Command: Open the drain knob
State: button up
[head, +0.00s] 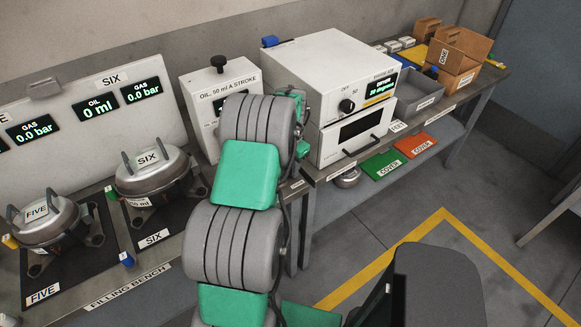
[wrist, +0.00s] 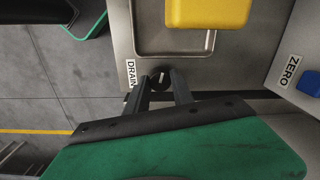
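In the wrist view, a small dark drain knob (wrist: 160,77) sits at the front edge of a grey metal unit, next to the DRAIN label (wrist: 131,75). My gripper (wrist: 161,82) has its two dark fingers apart, one on each side of the knob. A narrow gap seems to show between the fingers and the knob, though I cannot tell whether either finger touches it. The knob's turn angle is hard to read. In the head view my arm hides the knob and my fingertips.
A yellow block (wrist: 208,12) stands over the unit's shallow basin, and a ZERO label (wrist: 292,70) with a blue button (wrist: 309,82) is at right. The head view shows compressor SIX (head: 150,172), compressor FIVE (head: 48,222) and the white dryer oven (head: 335,85).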

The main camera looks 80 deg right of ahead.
grip_shut()
jog(key=shift+f+n+b, duration=0.2)
jog(key=shift+n+b, duration=0.45)
jog(key=shift+n, duration=0.05)
jog(key=shift+r+n+b, duration=0.25)
jog(key=shift+n+b, duration=0.1)
jog(key=shift+n, duration=0.55)
jog(key=o, duration=0.5)
grip_release()
jog(key=shift+o, duration=0.2)
jog(key=shift+r, duration=0.1)
